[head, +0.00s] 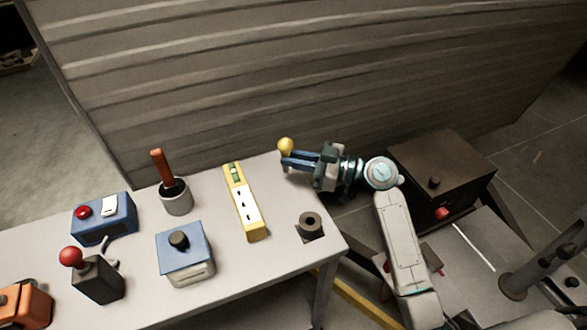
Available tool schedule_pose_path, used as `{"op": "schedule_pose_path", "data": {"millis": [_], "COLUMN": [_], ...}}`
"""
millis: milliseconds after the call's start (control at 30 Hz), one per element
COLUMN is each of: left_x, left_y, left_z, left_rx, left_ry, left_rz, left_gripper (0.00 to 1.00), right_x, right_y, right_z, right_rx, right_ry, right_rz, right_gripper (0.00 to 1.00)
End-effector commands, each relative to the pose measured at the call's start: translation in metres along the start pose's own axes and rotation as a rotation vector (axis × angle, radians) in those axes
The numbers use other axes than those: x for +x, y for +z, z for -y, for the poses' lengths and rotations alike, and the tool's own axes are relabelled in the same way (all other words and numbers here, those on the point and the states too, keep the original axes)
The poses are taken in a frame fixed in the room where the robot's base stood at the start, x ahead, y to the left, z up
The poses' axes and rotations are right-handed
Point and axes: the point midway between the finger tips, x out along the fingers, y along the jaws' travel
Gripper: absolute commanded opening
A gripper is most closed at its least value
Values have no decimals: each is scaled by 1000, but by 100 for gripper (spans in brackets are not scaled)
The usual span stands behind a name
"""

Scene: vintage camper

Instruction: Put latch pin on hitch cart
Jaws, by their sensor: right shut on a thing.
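My right gripper (290,158) reaches in from the right over the table's far right corner. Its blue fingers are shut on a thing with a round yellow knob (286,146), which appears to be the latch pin. The knob shows at the fingertips; the rest of the pin is hidden by the fingers. I cannot tell for sure which thing is the hitch cart; a low grey platform with dark upright posts (515,286) stands at the lower right, partly cut off. My left gripper is not in view.
On the white table (283,272) stand a grey ring-topped block (310,228), a yellow strip (245,205), blue boxes (186,262), a cup with an orange-handled tool (176,200) and a red-knobbed lever box (97,280). A dark box (440,165) stands right of my arm.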

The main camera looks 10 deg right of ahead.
Motion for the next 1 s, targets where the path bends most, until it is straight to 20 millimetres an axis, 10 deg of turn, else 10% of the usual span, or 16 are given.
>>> {"op": "schedule_pose_path", "data": {"millis": [267,933,1000], "left_x": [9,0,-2], "left_y": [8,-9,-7], "left_z": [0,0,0], "left_rx": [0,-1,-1], "left_ry": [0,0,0], "left_rz": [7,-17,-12], "left_gripper": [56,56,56], "right_x": [0,0,0], "right_y": [34,38,38], "right_z": [0,0,0], "right_rx": [1,0,0], "right_ry": [2,2,2], "right_rz": [0,0,1], "right_gripper": [0,0,23]}}
